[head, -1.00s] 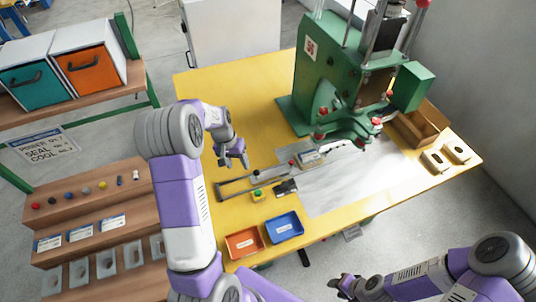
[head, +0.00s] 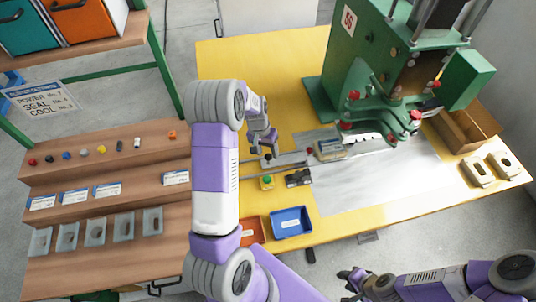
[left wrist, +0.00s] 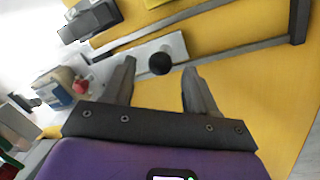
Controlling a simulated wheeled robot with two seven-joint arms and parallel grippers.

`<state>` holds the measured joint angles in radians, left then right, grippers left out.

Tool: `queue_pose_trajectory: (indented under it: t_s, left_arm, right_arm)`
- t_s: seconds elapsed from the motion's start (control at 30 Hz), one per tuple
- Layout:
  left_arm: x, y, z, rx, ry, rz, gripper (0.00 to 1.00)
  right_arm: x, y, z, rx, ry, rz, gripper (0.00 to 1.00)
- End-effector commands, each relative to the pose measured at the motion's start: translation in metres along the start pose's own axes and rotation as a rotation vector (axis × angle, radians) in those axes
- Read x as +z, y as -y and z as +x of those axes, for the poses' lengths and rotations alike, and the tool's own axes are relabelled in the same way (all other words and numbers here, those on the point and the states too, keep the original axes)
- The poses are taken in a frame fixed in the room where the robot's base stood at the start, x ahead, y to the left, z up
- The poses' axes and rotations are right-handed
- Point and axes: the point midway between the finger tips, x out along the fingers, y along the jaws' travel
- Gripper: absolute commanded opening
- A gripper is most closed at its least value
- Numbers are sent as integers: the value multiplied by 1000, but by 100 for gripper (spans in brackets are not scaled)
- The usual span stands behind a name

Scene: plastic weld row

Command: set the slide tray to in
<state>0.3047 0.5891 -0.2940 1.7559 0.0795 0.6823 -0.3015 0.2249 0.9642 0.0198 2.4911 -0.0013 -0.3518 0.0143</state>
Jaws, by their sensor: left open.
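The slide tray is a grey plate (left wrist: 179,45) on two dark rails (left wrist: 225,45), with a round black knob (left wrist: 160,63) on it. A blue and white block with a red knob (left wrist: 80,88) stands at the far end in the left wrist view; it also shows in the head view (head: 331,149) close to the green press. My left gripper (head: 266,151) is open above the rails. In the left wrist view its two fingers (left wrist: 158,67) stand on either side of the black knob, with gaps showing. My right gripper (head: 350,282) is low, off the table's front edge; its jaw gap is unclear.
The green press (head: 375,85) stands behind the rails. A small green-button box (head: 267,182), a blue bin (head: 291,221) and an orange bin (head: 250,231) lie in front. A wooden shelf (head: 110,170) is at left. Yellow table (head: 260,65) is clear behind.

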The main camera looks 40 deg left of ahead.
Motion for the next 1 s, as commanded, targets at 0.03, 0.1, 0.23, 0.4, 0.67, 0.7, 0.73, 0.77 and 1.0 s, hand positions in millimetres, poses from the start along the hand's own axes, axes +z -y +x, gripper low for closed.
queue_pose_trajectory:
  t_s: [0.03,0.1,0.23,0.4,0.67,0.7,0.73,0.77,1.0]
  left_arm:
    - [0,0,8,1,3,0,57]
    - [0,0,15,0,1,0,57]
    - [0,0,21,0,1,0,57]
    - [0,0,21,0,0,0,57]
    - [0,0,21,0,0,0,30]
    - [0,0,21,0,0,0,24]
    - [0,0,21,0,0,0,19]
    - [0,0,21,0,0,0,14]
    - [0,0,21,0,-1,0,0]
  right_arm:
    - [0,-1,2,0,0,0,39]
    - [0,-1,3,0,0,0,39]
    - [0,-1,4,0,0,0,39]
    - [0,-1,4,0,0,0,39]
    - [0,-1,4,0,0,0,39]
    - [0,-1,4,0,0,0,39]
    - [0,-1,4,0,0,0,39]
    - [0,-1,4,0,0,0,39]
    - [0,-1,4,0,0,0,39]
